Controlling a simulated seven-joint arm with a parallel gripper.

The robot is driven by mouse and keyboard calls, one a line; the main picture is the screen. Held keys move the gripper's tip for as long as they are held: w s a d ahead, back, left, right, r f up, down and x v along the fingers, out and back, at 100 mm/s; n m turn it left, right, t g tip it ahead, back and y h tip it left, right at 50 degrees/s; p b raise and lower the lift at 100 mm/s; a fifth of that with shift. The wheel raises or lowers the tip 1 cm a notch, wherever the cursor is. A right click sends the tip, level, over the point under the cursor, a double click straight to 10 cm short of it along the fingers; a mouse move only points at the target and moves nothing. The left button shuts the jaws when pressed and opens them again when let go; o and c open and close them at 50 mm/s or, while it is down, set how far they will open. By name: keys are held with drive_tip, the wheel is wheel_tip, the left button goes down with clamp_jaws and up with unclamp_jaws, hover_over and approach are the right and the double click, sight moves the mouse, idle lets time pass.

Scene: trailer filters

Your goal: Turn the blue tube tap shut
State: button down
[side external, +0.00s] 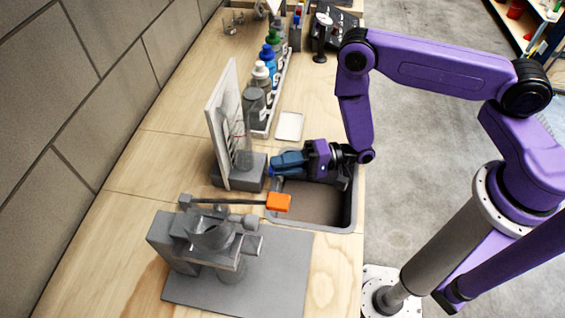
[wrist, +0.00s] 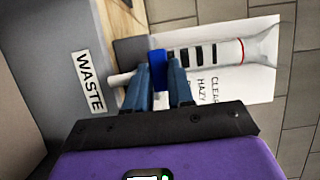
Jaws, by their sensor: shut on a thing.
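The blue tap (wrist: 158,66) sits near the bottom end of the clear tube (wrist: 222,52), whose side shows dark bars. My gripper (wrist: 160,80) has its two blue fingers on either side of the tap and is shut on it. In the side external view, my gripper (side external: 277,162) reaches in from the right over the sink edge, and only a small bit of the tap (side external: 271,171) shows at its fingertips. The tube (side external: 246,135) stands upright on a grey base in front of a white board (side external: 226,130). The tap's exact angle is hard to tell.
A grey basin (side external: 350,222) marked WASTE (wrist: 88,82) lies below my gripper. A grey stand with an orange-ended lever (side external: 279,202) is nearer the camera. A rack of bottles (side external: 262,72) and a small white tray (side external: 290,126) are farther back on the bench.

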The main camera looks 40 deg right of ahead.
idle(0.3)
drive_tip(key=c, duration=1)
unclamp_jaws()
drive_tip(key=v, duration=1.7)
drive_tip(key=shift+s+d, duration=0.2)
